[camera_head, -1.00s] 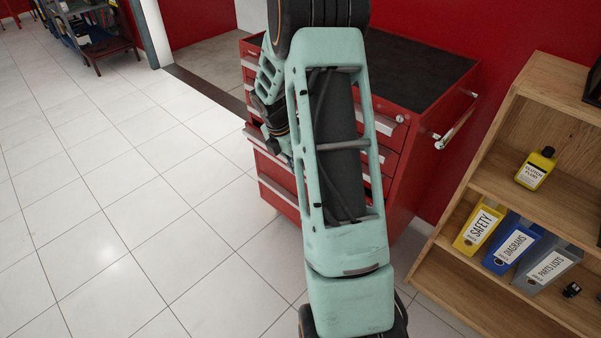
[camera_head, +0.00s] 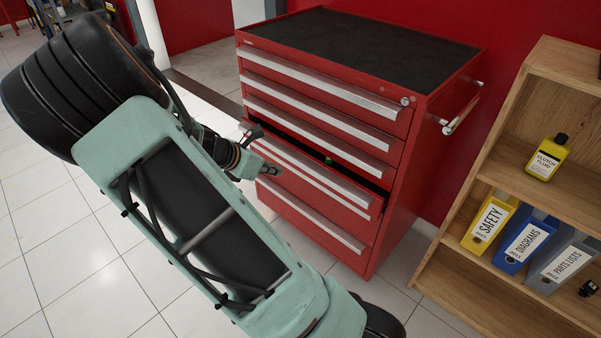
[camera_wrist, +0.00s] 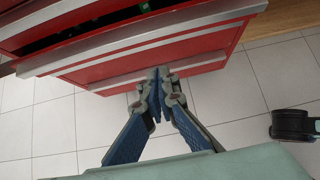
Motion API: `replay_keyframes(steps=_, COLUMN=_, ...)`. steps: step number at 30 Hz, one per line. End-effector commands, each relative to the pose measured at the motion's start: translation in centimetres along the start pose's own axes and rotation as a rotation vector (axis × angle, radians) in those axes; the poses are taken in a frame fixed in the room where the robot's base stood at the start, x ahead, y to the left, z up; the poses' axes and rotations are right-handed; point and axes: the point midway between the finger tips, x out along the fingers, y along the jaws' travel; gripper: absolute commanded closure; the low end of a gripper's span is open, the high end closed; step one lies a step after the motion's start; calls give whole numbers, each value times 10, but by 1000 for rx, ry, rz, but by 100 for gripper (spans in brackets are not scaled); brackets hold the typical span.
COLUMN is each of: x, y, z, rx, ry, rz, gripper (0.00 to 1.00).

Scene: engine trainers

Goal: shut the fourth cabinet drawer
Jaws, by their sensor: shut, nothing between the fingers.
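The red cabinet (camera_head: 415,175) stands behind my arm. One lower drawer (camera_head: 343,193) is pulled out a little, with a dark gap above its front and something green inside. I take it for the fourth drawer, though my arm covers part of the front. It also shows in the wrist view with its long metal handle (camera_wrist: 130,44). My gripper (camera_head: 270,171) is at the left part of the drawer front. In the wrist view, my gripper (camera_wrist: 160,78) is shut and empty, its tips near the cabinet's lower front. I cannot tell whether they touch it.
The drawers above and the bottom drawer (camera_head: 312,220) look closed. A wooden shelf (camera_head: 500,130) with binders and a yellow bottle (camera_head: 545,160) stands at the right. A side handle (camera_head: 462,108) juts from the cabinet. Tiled floor (camera_head: 60,270) is clear at the left.

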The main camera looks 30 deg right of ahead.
Motion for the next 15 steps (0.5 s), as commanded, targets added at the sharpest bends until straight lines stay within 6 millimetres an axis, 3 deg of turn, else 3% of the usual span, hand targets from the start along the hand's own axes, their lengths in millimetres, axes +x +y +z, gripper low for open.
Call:
replay_keyframes(steps=5, x=9, y=0, z=0, rx=4, ry=-9, rz=2, gripper=100)
replay_keyframes(steps=15, x=78, y=-1, z=-1, rx=3, ry=-8, rz=-1, gripper=100)
